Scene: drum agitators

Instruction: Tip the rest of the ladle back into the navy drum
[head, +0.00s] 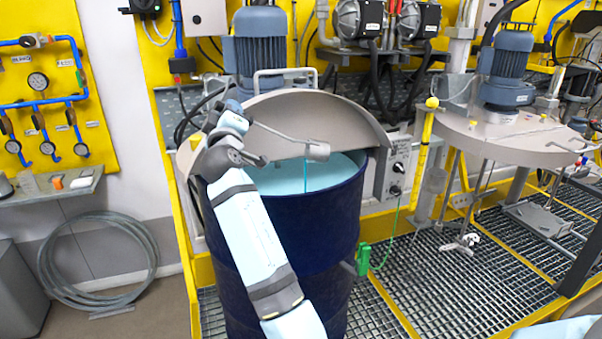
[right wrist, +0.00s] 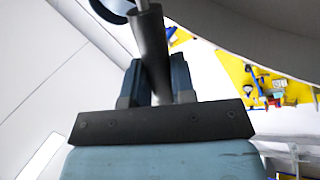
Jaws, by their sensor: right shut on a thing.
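The navy drum (head: 322,235) stands open in the middle of the head view, with pale turquoise liquid (head: 338,172) inside. The ladle's grey cup (head: 318,151) hangs over the liquid near the back of the opening, on a thin rod (head: 282,133), and looks tilted. A thin teal stream (head: 304,178) runs from the cup down to the liquid. My right gripper (head: 236,115) is above the drum's left rim. In the right wrist view it (right wrist: 155,85) is shut on the dark ladle handle (right wrist: 150,45). My left gripper is out of view.
A grey curved lid (head: 320,108) and a motor (head: 260,45) rise behind the drum. A control box (head: 398,170) and a yellow post (head: 424,150) stand close on its right. Another motor-topped lid (head: 500,145) is farther right. A coiled hose (head: 95,265) lies at left.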

